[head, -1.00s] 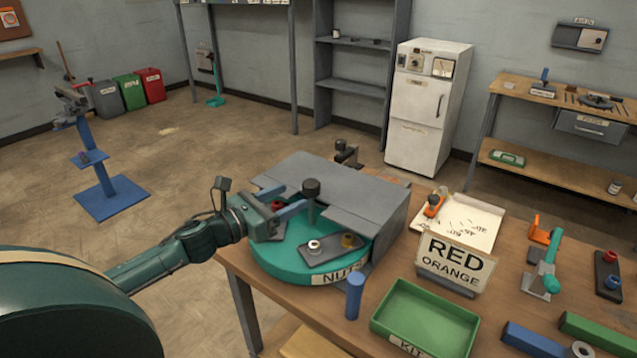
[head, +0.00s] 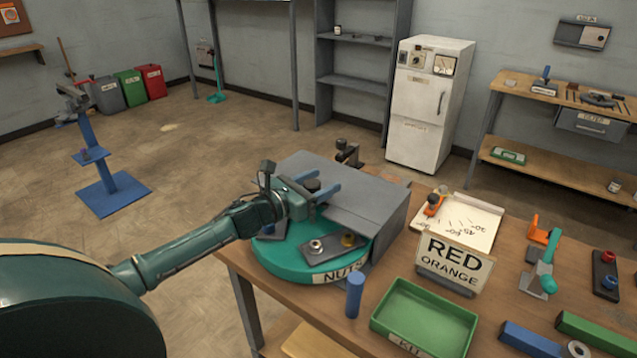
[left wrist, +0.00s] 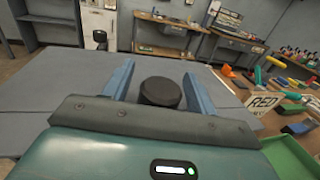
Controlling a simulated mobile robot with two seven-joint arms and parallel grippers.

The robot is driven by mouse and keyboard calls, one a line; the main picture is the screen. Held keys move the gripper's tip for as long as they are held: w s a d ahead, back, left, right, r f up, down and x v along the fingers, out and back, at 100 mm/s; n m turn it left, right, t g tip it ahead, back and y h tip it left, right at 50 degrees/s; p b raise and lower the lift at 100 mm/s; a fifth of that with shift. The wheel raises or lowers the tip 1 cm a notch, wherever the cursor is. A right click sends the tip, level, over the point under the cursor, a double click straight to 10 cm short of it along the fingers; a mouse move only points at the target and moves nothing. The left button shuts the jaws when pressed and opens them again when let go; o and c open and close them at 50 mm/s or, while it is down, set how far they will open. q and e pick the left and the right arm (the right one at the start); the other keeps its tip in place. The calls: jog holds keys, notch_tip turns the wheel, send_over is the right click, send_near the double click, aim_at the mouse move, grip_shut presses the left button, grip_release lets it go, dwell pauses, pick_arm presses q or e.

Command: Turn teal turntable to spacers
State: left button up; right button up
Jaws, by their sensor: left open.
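The teal turntable (head: 292,272) sits at the left end of the wooden bench, partly under a grey cover (head: 366,204). Its front label reads NUTS. My left gripper (head: 329,192) is open above the turntable. Its blue fingers stand either side of a dark round knob (head: 312,185), which also shows between the fingers in the left wrist view (left wrist: 160,92). Gaps show on both sides of the knob there. No spacers label is visible. My right gripper is not in view.
A blue cylinder (head: 354,295) stands at the bench's front edge, beside a green tray (head: 425,317). A RED ORANGE sign (head: 451,262) stands behind the tray.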

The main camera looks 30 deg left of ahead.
pick_arm(q)
grip_shut()
dwell(0.5)
